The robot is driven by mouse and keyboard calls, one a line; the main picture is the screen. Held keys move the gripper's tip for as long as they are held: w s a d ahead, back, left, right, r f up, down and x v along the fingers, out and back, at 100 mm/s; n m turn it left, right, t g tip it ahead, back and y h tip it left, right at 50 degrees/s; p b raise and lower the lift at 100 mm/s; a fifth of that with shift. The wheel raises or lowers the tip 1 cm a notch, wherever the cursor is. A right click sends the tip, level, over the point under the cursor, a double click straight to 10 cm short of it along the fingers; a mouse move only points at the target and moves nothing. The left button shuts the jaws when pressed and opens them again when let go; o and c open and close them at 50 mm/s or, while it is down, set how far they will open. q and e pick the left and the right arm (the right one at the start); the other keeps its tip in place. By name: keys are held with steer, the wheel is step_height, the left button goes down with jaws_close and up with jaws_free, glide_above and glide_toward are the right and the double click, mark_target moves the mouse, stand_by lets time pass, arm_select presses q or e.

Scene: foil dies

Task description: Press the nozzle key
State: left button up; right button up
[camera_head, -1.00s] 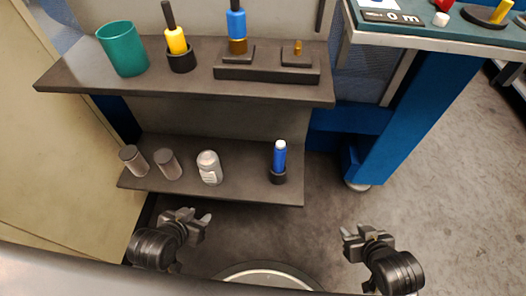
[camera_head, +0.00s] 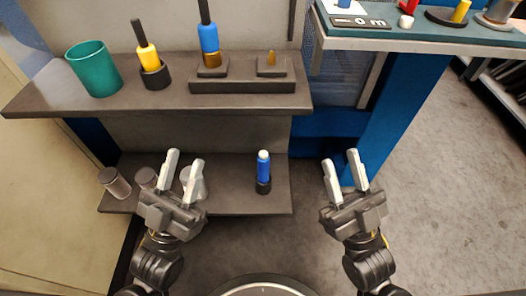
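A dark base block (camera_head: 243,87) sits on the upper shelf and carries two raised dark pads. The right pad (camera_head: 272,70) has a small brass nozzle-like piece (camera_head: 271,58) on it. The left pad (camera_head: 212,70) has a blue-handled tool (camera_head: 209,39) with a brass lower end standing on it. I cannot read any label on the pads. My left gripper (camera_head: 184,158) is open and empty, in front of the lower shelf. My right gripper (camera_head: 342,160) is open and empty, right of the shelves. Both are apart from the block.
The upper shelf (camera_head: 50,97) also holds a teal cup (camera_head: 93,69) and a yellow-handled tool (camera_head: 148,54) in a dark holder. The lower shelf (camera_head: 228,199) holds grey canisters (camera_head: 115,183), partly hidden by my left gripper, and a blue tube (camera_head: 263,165). A teal-topped table (camera_head: 420,31) stands right.

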stand_by(0.3)
jaws_close()
stand_by(0.6)
stand_by(1.0)
arm_select(q)
jaws_close()
